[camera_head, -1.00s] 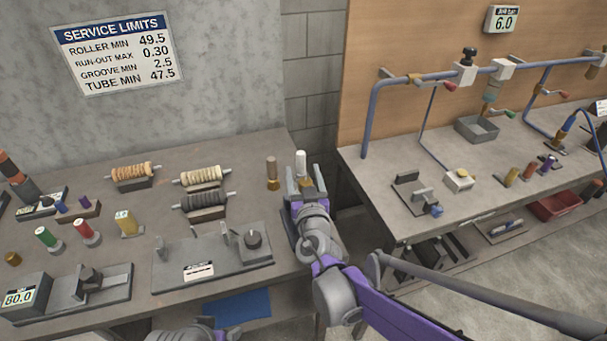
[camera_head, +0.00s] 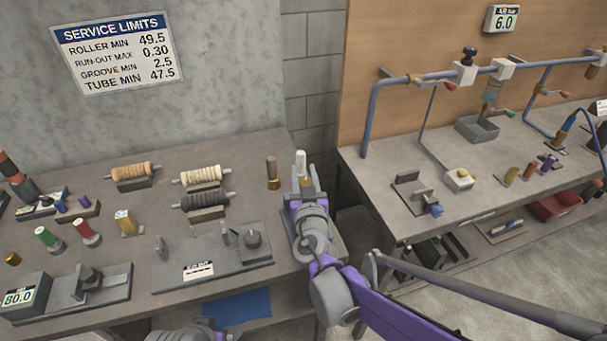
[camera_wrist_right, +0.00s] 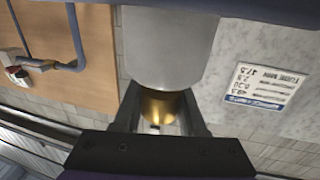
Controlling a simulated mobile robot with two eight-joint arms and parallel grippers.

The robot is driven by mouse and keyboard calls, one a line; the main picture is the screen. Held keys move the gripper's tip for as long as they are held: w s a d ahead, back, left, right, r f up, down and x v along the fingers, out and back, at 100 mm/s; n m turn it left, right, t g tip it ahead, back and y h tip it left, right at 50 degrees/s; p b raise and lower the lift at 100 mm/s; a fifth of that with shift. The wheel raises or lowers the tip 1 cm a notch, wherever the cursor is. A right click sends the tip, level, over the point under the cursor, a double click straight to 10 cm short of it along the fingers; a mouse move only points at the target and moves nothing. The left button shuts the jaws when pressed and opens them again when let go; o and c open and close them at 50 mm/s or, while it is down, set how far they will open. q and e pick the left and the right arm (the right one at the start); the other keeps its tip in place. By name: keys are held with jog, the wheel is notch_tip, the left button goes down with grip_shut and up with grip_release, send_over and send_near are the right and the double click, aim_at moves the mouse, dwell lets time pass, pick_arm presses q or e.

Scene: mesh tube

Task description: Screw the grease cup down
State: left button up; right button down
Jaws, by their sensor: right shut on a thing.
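A pale, white-topped cylinder (camera_head: 301,160) stands upright at the right end of the left bench; I take it to be the grease cup. My right gripper (camera_head: 304,183) is at its lower part, with its fingers shut around it. In the right wrist view the pale grey cylinder (camera_wrist_right: 168,45) fills the upper middle, and a brass part (camera_wrist_right: 162,107) sits between the gripper fingers (camera_wrist_right: 160,120). The fingers hide the sides of the brass part, and its thread cannot be seen. Of my left arm only a piece shows at the bottom edge; its gripper is out of sight.
A brown cylinder with a brass base (camera_head: 271,172) stands close left of the gripper. Rollers on stands (camera_head: 202,176) and a run-out fixture (camera_head: 212,262) lie further left. A gap separates this bench from the right bench (camera_head: 375,190).

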jog(key=shift+h, duration=0.3)
jog(key=shift+d+m+h, duration=0.1)
jog(key=shift+m+h, duration=0.6)
jog(key=shift+h, duration=0.1)
jog(key=shift+d+m+h+b, duration=0.25)
jog(key=shift+m+h, duration=0.55)
jog(key=shift+h, duration=0.4)
jog(key=shift+s+d+m+g+h+p, duration=0.4)
jog(key=shift+d+m+g+h+p, duration=0.15)
jog(key=shift+m+g+h, duration=1.85)
jog(key=shift+s+d+m+g+h+p, duration=0.45)
jog(key=shift+m+g+h+p, duration=0.25)
jog(key=shift+m+g+h, duration=1.7)
jog(key=shift+s+d+m+g+h+p, duration=0.45)
jog(key=shift+m+g+h+p, duration=0.15)
jog(key=shift+m+g+h, duration=1.8)
jog(key=shift+h, duration=0.3)
jog(key=shift+c, duration=2.3)
grip_release()
